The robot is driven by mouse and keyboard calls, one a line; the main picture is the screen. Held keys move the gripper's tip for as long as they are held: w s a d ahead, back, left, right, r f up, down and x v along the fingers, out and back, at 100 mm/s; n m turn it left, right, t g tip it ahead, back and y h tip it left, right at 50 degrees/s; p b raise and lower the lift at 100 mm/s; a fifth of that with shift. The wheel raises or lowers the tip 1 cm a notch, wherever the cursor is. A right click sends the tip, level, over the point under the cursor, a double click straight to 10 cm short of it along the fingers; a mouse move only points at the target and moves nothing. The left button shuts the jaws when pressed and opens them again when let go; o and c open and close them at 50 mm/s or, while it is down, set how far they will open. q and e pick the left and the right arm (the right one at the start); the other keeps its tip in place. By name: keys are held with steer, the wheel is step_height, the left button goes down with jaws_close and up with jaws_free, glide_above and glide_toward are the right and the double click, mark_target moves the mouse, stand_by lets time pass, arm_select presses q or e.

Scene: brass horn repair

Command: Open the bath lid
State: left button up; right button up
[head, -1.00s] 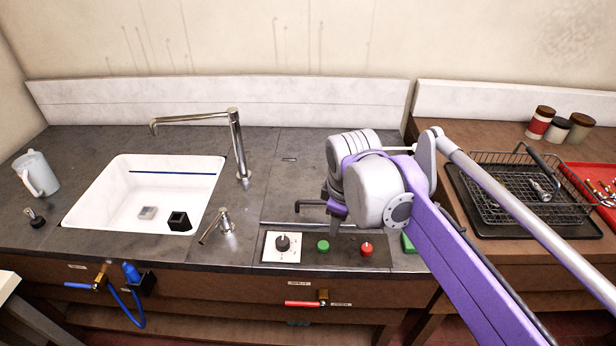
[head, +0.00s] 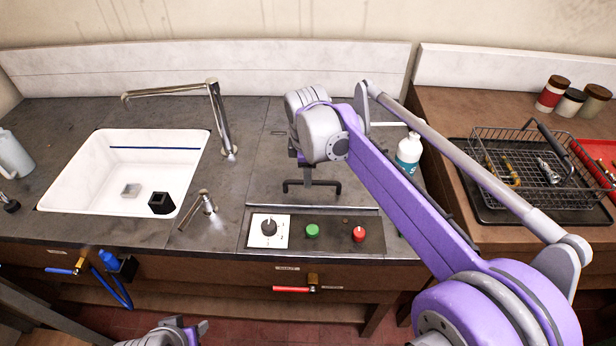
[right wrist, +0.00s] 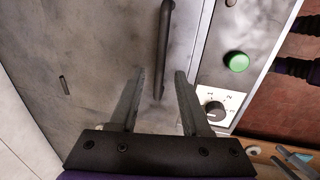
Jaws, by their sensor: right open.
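The bath lid (head: 262,180) is a flat dark grey panel in the worktop, and it lies shut. Its black bar handle (head: 312,184) stands on it near the front edge and shows in the right wrist view (right wrist: 166,45). My right gripper (head: 305,165) is open and empty, just above and behind the handle in the head view. In the right wrist view its two fingers (right wrist: 160,71) appear either side of the handle's near end, with no clear contact. A part of my left arm's end (head: 175,332) shows at the bottom edge; its jaws are unclear.
A control panel with a knob (head: 268,228), green button (head: 312,231) and red button (head: 359,234) lies in front of the lid. A sink (head: 75,187) and tall tap (head: 220,120) stand left.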

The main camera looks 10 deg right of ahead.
steer(key=shift+w+f, duration=0.25)
steer(key=shift+f, duration=0.9)
jaws_close()
stand_by(0.6)
